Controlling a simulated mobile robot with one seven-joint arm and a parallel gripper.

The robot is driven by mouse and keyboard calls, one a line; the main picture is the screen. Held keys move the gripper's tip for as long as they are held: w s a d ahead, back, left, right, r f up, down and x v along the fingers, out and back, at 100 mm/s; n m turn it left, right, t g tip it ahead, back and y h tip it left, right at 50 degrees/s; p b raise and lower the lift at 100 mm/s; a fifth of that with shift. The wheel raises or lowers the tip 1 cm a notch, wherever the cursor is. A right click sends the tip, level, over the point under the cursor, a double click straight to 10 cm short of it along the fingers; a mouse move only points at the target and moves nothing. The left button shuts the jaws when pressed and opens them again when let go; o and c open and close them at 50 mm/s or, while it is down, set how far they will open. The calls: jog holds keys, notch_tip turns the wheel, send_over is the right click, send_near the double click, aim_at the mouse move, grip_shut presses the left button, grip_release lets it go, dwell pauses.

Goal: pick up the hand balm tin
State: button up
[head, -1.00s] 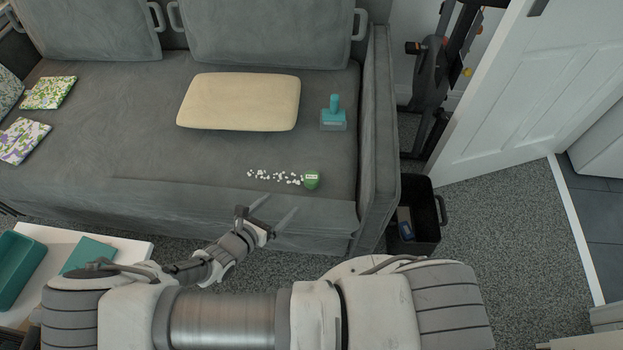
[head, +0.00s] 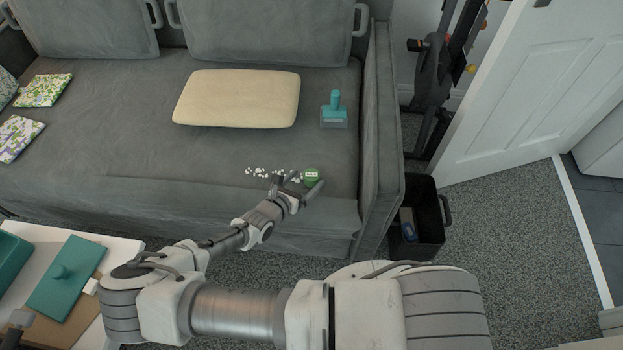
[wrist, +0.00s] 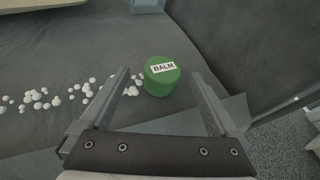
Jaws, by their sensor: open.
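The hand balm tin (head: 311,176) is a small round green tin with a white label on its lid. It rests on the grey sofa seat near the front edge. In the wrist view the label on the tin (wrist: 161,80) reads BALM, and the tin stands just beyond the fingertips, centred between the two fingers. My gripper (head: 297,183) is open and empty at the sofa's front, close to the tin on its near side. It also shows in the wrist view (wrist: 160,82), with its fingers spread wider than the tin.
White pellets (head: 262,172) lie scattered left of the tin. A teal-handled tool (head: 334,112) and a cream cushion (head: 237,98) lie farther back on the grey sofa (head: 110,140). The sofa's armrest (head: 375,150) rises to the right. A black bin (head: 428,215) stands beside it.

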aim_at(307, 181)
jog(key=b+x, duration=0.1)
jog(key=x, duration=0.2)
jog(key=shift+w+d+f, duration=0.15)
jog(key=shift+d+f, duration=0.1)
jog(key=shift+d, duration=0.05)
jog(key=c, duration=1.5)
